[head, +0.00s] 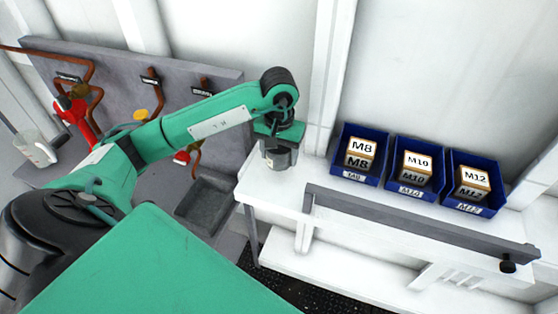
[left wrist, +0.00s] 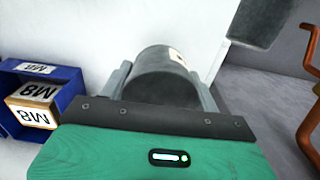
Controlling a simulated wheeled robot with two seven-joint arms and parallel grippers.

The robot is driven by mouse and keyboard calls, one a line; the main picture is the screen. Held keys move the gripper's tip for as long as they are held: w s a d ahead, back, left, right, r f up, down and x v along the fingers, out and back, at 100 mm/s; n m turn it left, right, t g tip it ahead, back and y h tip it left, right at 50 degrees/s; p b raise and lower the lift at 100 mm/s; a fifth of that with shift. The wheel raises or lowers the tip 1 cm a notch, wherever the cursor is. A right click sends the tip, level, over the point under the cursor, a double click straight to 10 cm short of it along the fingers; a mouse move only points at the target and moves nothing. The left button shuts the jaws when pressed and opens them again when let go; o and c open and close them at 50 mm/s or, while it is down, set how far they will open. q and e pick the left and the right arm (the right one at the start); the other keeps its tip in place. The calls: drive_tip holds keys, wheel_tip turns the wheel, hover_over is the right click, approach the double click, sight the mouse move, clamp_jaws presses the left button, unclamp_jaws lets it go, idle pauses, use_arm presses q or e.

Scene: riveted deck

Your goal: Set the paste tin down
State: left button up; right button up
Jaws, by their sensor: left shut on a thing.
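The paste tin (head: 277,158) is a small dark grey cylinder with a pale label. My left gripper (head: 279,147) is shut on it, over the left end of the white bench (head: 300,196). In the left wrist view the tin (left wrist: 163,78) sits between the two grey fingers of my left gripper (left wrist: 162,88). I cannot tell from these views whether the tin's base touches the bench. My right gripper is not in view.
Blue bins marked M8 (head: 347,176), M10 (head: 403,188) and M12 (head: 462,203) hold boxes on the bench, right of the tin. A grey rail (head: 420,224) runs along the bench's front. A grey open tray (head: 205,203) lies left of the bench. Copper pipes stand against a grey panel (head: 130,85).

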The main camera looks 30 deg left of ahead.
sight(279, 165)
use_arm(q)
drive_tip(key=shift+f+p, duration=0.65)
drive_tip(key=shift+f, duration=1.5)
drive_tip(key=shift+f+b, duration=0.2)
drive_tip(key=shift+b, duration=0.1)
drive_tip(key=o, duration=1.1)
drive_tip(key=shift+r, duration=0.15)
